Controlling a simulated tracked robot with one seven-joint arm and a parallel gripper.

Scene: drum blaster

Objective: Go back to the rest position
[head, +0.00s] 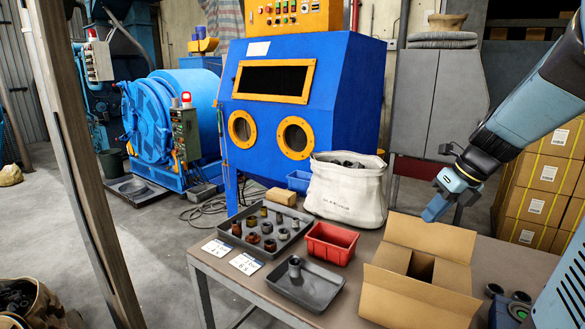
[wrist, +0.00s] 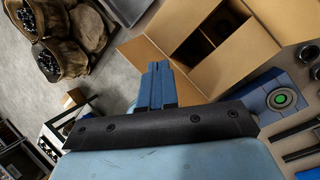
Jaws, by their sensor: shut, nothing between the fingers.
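My gripper (head: 433,211) hangs from my blue-grey arm on the right side of the head view, above the back edge of the open cardboard box (head: 412,298). Its blue fingers are together with nothing between them. In the wrist view my gripper (wrist: 158,68) shows its two fingers side by side, shut and empty. The cardboard box shows beyond the fingers at the upper right of the wrist view (wrist: 246,58), with its flaps open. The gripper looks clear of the box and the table.
On the table (head: 232,277) are a grey tray of metal parts (head: 288,243), a red bin (head: 331,240), a smaller tray (head: 318,291) with one part, and a white sack (head: 345,195). The blue blasting cabinet (head: 345,95) stands behind. Stacked cartons (head: 537,172) are at right.

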